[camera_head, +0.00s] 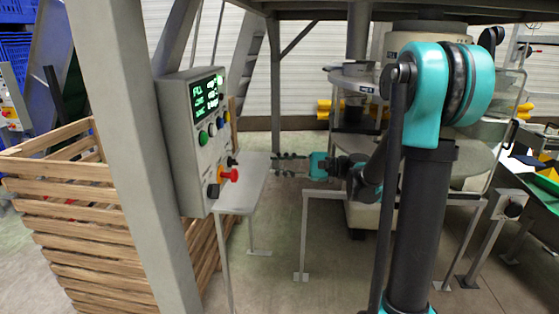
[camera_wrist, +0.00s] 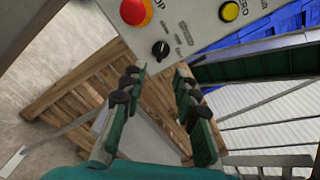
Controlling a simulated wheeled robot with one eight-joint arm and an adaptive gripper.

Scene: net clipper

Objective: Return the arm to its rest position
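My arm (camera_head: 424,200), teal and dark grey, stands at the right of the head view and reaches left from its elbow. My gripper (camera_head: 288,168) is near the middle of that view, to the right of the control box, with a visible gap between them. The grey control box (camera_head: 197,140) has a lit green display, several buttons and a red knob (camera_head: 229,175). The box also shows in the wrist view (camera_wrist: 205,25), beyond the fingertips.
A grey post (camera_head: 132,130) stands left of the box. A slatted wooden crate (camera_head: 75,225) is behind it. A small grey table (camera_head: 243,190) lies below my gripper. A machine with a round bowl (camera_head: 355,78) stands behind my arm. Open floor shows at the front.

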